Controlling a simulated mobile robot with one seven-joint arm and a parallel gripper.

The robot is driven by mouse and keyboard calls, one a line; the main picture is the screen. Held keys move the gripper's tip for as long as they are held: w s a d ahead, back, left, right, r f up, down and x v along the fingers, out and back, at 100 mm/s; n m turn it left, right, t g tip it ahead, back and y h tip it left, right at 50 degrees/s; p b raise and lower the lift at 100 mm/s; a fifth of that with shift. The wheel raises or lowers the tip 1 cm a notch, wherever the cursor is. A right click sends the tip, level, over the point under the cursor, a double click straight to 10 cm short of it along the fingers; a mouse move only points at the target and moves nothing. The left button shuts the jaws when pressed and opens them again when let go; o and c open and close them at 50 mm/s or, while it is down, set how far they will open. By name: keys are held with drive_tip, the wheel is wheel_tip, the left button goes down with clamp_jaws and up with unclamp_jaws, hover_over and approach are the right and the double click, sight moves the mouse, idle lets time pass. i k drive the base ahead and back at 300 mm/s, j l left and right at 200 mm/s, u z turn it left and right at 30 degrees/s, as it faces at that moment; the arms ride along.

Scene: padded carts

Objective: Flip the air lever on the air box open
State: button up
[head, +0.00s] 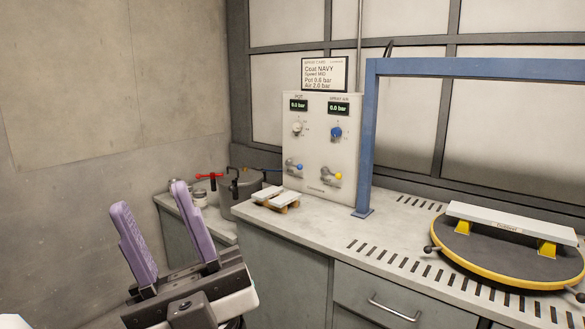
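The air box (318,165) is a pale upright box at the back of the counter in the head view. Its front carries two displays, a white knob (297,128) and a blue knob (336,132). Below are two levers: one with a blue ball (299,167) on the left, under the POT side, and one with a yellow ball (338,176) on the right, under the spray air side. Both balls point to the right. My gripper (149,198) has two purple fingers, spread apart and empty. It is at lower left in the picture, apart from the box.
A grey pot (240,190) with a red handle (209,176) stands left of the box. Small plates on blocks (267,194) lie before it. A blue frame (368,140) rises just right of the box. A round turntable (510,262) bears a panel on yellow supports.

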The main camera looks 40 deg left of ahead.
sight(289, 162)
drive_tip(key=i+j+u, duration=0.4)
drive_tip(key=i+j, duration=0.15)
drive_tip(key=j, duration=0.25)
drive_tip(key=i+j+u, duration=0.35)
drive_tip(key=i+j, duration=0.3)
drive_tip(key=i+j+u, duration=0.4)
drive_tip(key=i, duration=0.3)
